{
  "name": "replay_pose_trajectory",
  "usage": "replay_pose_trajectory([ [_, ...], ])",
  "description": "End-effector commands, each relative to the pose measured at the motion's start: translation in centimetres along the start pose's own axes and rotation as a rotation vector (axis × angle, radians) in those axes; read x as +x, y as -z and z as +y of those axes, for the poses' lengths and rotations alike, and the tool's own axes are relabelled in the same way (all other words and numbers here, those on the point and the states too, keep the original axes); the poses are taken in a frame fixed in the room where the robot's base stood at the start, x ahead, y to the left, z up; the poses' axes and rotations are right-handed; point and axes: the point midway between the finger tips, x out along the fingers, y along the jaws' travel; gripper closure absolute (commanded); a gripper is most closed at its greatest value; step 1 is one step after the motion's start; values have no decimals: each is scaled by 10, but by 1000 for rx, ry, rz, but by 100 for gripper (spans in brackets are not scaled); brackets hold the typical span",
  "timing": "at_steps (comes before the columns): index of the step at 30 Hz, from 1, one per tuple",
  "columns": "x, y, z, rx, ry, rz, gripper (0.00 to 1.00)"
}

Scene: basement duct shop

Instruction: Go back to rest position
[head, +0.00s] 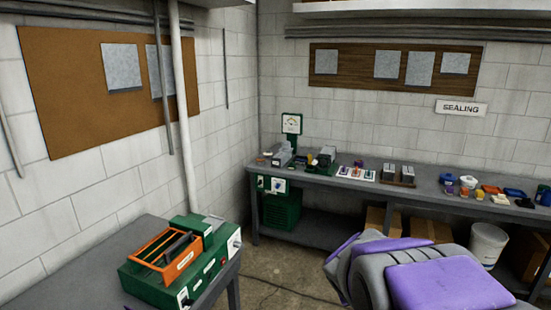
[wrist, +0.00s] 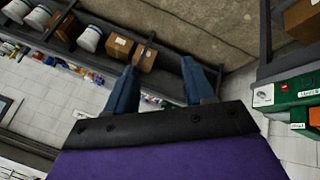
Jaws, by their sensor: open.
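My gripper (wrist: 158,92) shows in the wrist view with two blue fingers spread wide apart. Nothing is between the fingers, and it touches nothing that I can see. In the head view my purple and grey arm fills the lower right, in front of the far bench, and the fingers are hidden there. The wrist view is turned over, with the floor at the top and the wall below.
A grey bench (head: 326,178) along the back wall holds tools, jars and small parts. A near bench (head: 65,262) at left carries a green machine (head: 150,285) with an orange frame (head: 146,253). Cardboard boxes and a white bucket (head: 487,243) stand under the back bench. Floor between benches is clear.

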Motion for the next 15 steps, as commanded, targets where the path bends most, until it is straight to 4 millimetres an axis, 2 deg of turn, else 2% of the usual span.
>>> replay_pose_trajectory([
  [1, -7, -26, 2, 27, 3, -46, 47],
  [4, -24, -80, 0, 67, 29, -159, 47],
  [7, -42, -134, -12, 97, 76, -271, 47],
  [12, -76, -221, -46, 120, 200, -451, 47],
  [15, -96, -260, -67, 120, 278, -532, 47],
])
